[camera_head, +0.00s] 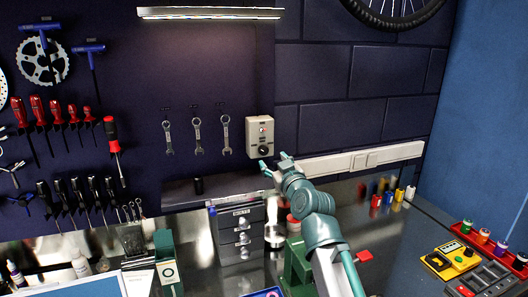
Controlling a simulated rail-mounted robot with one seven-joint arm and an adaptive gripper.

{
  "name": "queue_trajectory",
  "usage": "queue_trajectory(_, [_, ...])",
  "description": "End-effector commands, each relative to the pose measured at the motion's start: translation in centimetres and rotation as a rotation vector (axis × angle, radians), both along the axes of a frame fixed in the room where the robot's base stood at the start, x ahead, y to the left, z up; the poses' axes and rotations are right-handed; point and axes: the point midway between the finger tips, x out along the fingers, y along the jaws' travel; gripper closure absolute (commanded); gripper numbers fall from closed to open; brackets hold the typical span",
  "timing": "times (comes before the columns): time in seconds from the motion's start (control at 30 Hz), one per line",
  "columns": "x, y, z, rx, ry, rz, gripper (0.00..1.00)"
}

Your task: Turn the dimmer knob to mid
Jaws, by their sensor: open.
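The dimmer knob (264,150) is a small dark round knob on the lower part of a pale wall box (253,139). A small red spot shows above the knob. The knob's exact angle is too small to read. My gripper (272,164) is open, with its fingers just below the box's lower right. I cannot tell whether it touches the box, but the knob shows clear of the fingers. My arm reaches up from the lower right.
A lit lamp bar (210,13) hangs above. Several wrenches (197,135) hang left of the box. A white socket strip (362,159) runs right of it. Below are a shelf (225,184), a grey drawer unit (240,234) and a green tool (296,264). The wall above the box is clear.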

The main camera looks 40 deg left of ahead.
Motion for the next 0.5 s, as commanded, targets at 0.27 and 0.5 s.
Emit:
queue_trajectory(0.27, [2.7, 4.3, 0.3, -0.002, 0.000, -0.001, 0.44])
queue_trajectory(0.5, [3.8, 6.2, 0.2, -0.001, -0.001, 0.000, 0.44])
